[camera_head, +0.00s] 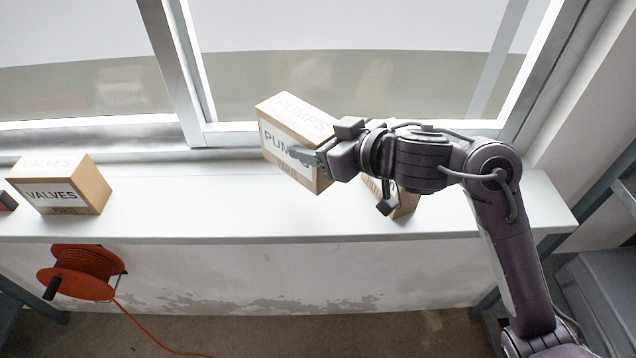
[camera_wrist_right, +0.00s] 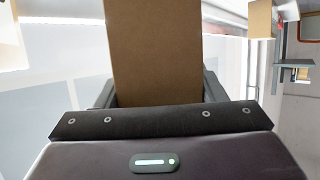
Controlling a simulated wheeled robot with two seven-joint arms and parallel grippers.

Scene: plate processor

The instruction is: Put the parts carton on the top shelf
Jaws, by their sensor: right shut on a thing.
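My right gripper (camera_head: 328,156) is shut on a cardboard carton labelled PUMPS (camera_head: 280,120), in the middle of the head view. The carton is tilted in the picture and appears held above the white shelf, though the gap under it is hard to judge. In the right wrist view the brown side of the held carton (camera_wrist_right: 155,50) stands between the two fingers of the right gripper (camera_wrist_right: 158,90). My left gripper is not in view.
A carton labelled VALVES (camera_head: 60,188) stands at the left on the white shelf (camera_head: 190,205). Another carton (camera_head: 405,203), its label hidden, is behind my right wrist. A window (camera_head: 330,85) rises behind. An orange cable reel (camera_head: 80,272) is below. The shelf between the cartons is clear.

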